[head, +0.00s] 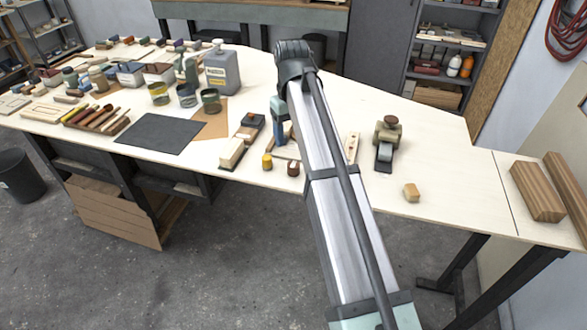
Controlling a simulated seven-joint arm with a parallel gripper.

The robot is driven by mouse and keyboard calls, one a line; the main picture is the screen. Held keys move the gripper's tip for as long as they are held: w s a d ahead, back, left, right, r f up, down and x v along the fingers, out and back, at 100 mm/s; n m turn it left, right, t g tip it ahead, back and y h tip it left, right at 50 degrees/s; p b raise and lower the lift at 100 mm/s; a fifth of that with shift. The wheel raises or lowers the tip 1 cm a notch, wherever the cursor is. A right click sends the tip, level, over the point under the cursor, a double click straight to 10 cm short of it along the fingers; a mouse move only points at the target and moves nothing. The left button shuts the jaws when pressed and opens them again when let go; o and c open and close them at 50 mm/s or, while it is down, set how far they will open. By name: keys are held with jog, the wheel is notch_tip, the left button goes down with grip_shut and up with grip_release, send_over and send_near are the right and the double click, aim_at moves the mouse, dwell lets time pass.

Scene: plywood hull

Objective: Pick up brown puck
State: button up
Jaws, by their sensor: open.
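A small, round, dark reddish-brown piece (293,169) stands near the front edge of the table, just left of my arm. It is the closest match to the brown puck, but it is too small to be sure. A small yellow-ochre piece (267,162) stands just to its left. My arm rises from the lower right to a dark joint above the table. A teal part shows beside the arm below that joint. I cannot make out gripper fingers; my arm hides what lies behind it.
The light plywood table (450,165) has free room at right around a tan block (411,192). A sanding block (232,153), jars, a grey jug (222,72) and a dark mat (160,134) lie left.

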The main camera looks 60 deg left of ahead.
send_over(293, 163)
jog(key=f, duration=0.5)
jog(key=shift+s+d+f, duration=0.25)
jog(key=shift+s+f, duration=0.05)
jog(key=shift+w+a+f, duration=0.1)
jog(key=shift+w+f, duration=0.05)
jog(key=shift+f, duration=1.3)
jog(key=shift+w+a+f, duration=0.1)
jog(key=shift+f, duration=1.35)
jog(key=shift+c, duration=0.3)
jog(key=c, duration=1.1)
